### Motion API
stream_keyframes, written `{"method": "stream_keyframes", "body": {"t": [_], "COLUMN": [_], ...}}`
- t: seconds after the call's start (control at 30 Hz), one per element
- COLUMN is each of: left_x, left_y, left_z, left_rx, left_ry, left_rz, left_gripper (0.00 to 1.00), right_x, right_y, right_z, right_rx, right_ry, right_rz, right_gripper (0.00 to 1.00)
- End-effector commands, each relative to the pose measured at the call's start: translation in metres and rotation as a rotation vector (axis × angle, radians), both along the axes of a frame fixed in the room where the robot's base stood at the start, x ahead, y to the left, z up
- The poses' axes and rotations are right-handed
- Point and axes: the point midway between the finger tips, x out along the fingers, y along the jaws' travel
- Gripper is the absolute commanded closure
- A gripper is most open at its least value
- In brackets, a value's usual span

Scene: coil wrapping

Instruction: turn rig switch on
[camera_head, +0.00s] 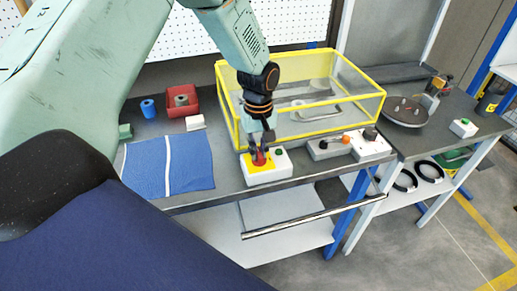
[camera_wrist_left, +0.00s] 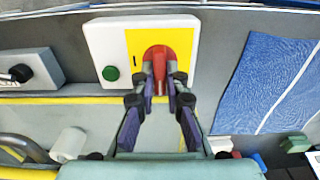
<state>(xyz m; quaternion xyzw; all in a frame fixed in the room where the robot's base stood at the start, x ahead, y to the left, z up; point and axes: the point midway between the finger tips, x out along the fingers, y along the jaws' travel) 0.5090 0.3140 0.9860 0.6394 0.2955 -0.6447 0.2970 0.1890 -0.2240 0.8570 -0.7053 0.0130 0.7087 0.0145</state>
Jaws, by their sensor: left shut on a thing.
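The rig switch is a white box (camera_head: 266,178) with a yellow plate, a red rotary handle (camera_head: 259,158) and a green button (camera_head: 279,153). It sits at the front edge of the bench. In the left wrist view the box (camera_wrist_left: 101,42) shows with the red handle (camera_wrist_left: 158,60) standing between the fingers and the green button (camera_wrist_left: 110,73) to its left. My left gripper (camera_head: 259,150) points down at the switch, its fingertips (camera_wrist_left: 159,80) closed on the red handle. The fingers partly hide the handle. My right gripper is not in view.
A yellow-framed clear enclosure (camera_head: 238,115) stands right behind the switch. A grey box with a black knob (camera_head: 323,147) is to its right. A blue cloth (camera_head: 190,170) lies to the left, with a red bin (camera_head: 195,94) behind it. A round turntable (camera_head: 400,118) stands farther right.

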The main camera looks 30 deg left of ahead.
Motion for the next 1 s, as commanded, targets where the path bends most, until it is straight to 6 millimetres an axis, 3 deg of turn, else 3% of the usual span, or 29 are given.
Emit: {"method": "stream_keyframes", "body": {"t": [0.63,1.0], "left_x": [-0.001,-0.001], "left_y": [0.000,0.000], "left_z": [0.001,0.002], "left_rx": [-0.001,-0.002], "left_ry": [0.002,0.002], "left_rz": [-0.024,-0.253], "left_gripper": [1.00,1.00], "right_x": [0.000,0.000], "right_y": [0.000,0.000], "right_z": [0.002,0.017], "right_rx": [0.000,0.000], "right_ry": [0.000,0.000], "right_rz": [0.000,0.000], "right_gripper": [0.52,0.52]}}
